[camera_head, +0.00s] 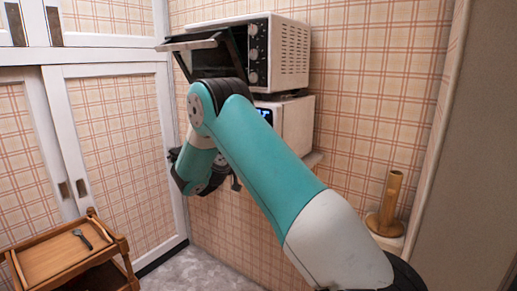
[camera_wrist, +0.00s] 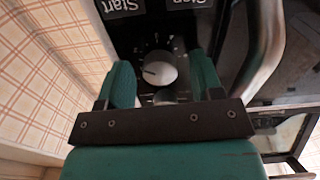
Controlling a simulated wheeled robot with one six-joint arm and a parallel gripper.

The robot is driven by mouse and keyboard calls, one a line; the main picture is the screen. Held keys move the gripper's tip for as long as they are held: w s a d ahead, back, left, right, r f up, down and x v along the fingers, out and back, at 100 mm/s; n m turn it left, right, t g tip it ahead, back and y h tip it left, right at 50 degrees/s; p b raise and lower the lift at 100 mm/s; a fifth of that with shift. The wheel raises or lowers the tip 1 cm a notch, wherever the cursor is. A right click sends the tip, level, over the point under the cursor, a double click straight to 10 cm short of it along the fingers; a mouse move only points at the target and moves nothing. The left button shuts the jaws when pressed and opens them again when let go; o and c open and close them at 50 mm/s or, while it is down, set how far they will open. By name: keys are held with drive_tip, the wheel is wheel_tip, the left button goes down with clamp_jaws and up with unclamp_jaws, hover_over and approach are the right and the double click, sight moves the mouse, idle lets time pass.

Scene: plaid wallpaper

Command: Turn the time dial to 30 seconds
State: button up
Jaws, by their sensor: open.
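The time dial, a round pale knob (camera_wrist: 160,68) on a black panel, shows in the wrist view, with tick marks around it. My gripper (camera_wrist: 161,75) is open, with one teal finger on each side of the knob. I cannot tell whether either finger touches it. The pointer's exact setting is too small to read. A second knob (camera_wrist: 164,97) is partly hidden by the gripper's dark crossbar. In the head view the lower microwave (camera_head: 292,124) has a blue display; my arm hides its dial and most of its front.
A white oven (camera_head: 291,50) with its door (camera_head: 190,43) open stands on the microwave. Upside-down Start (camera_wrist: 122,6) and Stop buttons and a metal handle (camera_wrist: 268,50) are close to the fingers. A wooden cart (camera_head: 58,254) and a brass-coloured holder (camera_head: 388,205) stand apart.

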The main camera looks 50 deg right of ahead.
drive_tip(key=c, duration=0.9)
drive_tip(key=shift+n, duration=0.3)
drive_tip(key=n+b, duration=0.1)
drive_tip(key=n, duration=0.1)
drive_tip(key=shift+n, duration=0.3)
drive_tip(key=shift+r+n+p, duration=0.15)
drive_tip(key=shift+n+p, duration=0.3)
drive_tip(key=shift+n, duration=6.85)
